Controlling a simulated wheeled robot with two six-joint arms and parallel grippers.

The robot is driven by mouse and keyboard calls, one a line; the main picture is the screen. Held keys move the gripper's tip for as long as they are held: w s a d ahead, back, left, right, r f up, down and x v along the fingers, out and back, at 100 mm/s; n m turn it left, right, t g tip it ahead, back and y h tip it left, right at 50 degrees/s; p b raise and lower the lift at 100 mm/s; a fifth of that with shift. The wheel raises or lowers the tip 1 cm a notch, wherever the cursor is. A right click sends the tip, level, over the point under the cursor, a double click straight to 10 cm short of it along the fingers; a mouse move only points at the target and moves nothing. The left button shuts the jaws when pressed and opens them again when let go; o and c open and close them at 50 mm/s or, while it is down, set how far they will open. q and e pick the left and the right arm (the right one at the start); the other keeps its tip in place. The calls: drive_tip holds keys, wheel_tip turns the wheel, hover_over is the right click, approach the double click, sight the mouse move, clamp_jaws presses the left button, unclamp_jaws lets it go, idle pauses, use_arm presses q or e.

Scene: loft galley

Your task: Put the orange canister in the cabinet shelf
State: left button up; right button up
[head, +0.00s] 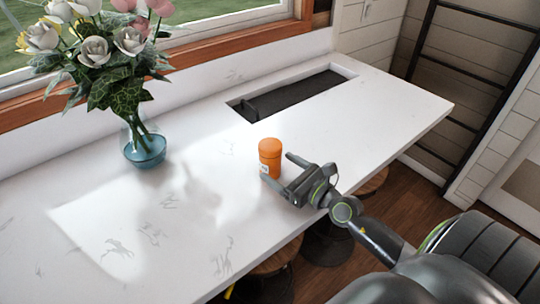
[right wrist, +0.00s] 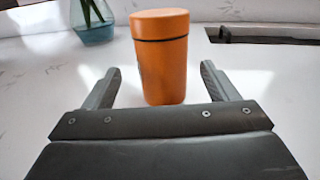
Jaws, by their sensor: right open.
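The orange canister (head: 270,157) stands upright on the white counter (head: 350,120). In the right wrist view the canister (right wrist: 162,60) is centred ahead, just beyond the fingertips. My right gripper (head: 280,170) is open and empty, with one finger on each side of the line to the canister. In the right wrist view the open right gripper (right wrist: 160,82) shows a clear gap between its fingers. The fingers do not appear to touch the canister. My left gripper is not in view. No cabinet shelf shows in either view.
A blue glass vase (head: 145,150) with flowers stands to the left on the counter. A dark recessed slot (head: 295,95) lies behind the canister. Stools (head: 275,262) stand below the front edge. A black ladder (head: 475,120) is at right. The counter's left front is clear.

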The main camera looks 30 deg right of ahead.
sight(265, 141)
drive_tip(key=shift+w+a, duration=0.1)
drive_tip(key=shift+w, duration=0.4)
drive_tip(key=shift+x, duration=2.7)
drive_tip(key=shift+s+f, duration=0.1)
drive_tip(key=shift+c, duration=0.2)
drive_tip(key=shift+c, duration=1.3)
drive_tip(key=c, duration=0.9)
drive_tip(key=shift+p, duration=0.35)
wheel_tip(265, 141, up, 10)
drive_tip(key=p, duration=0.7)
